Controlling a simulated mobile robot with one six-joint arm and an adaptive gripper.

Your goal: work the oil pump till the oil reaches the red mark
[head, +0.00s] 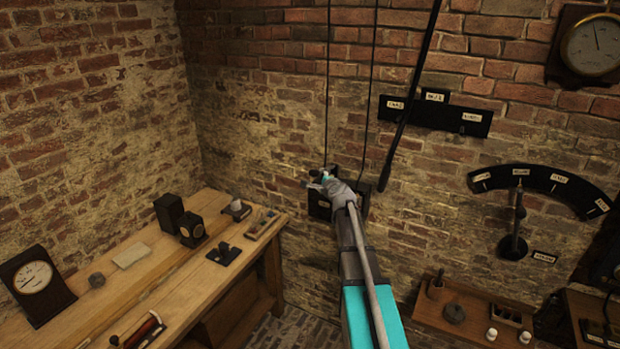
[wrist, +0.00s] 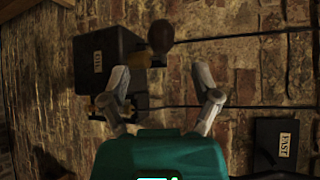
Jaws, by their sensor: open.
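My gripper (head: 326,180) is raised near the brick wall at mid-picture in the head view. In the wrist view its fingers (wrist: 160,76) are apart, with nothing seen held between them. A dark box (wrist: 103,58) with a small pale label is on the wall just beyond the fingers. A rounded brown knob (wrist: 160,36) stands out beside it, ahead of the gap between the fingers; I cannot tell whether anything touches. In the head view my arm hides most of this box (head: 317,206). I cannot make out a red mark or an oil level, nor be sure the box is the pump.
A wooden bench (head: 160,262) with several small instruments stands at the left. A lever on a black arc plate (head: 545,183) and a round gauge (head: 595,46) are on the wall at the right. A small shelf (head: 470,325) sits below. Thin cords and a dark rod (head: 412,95) hang near my arm.

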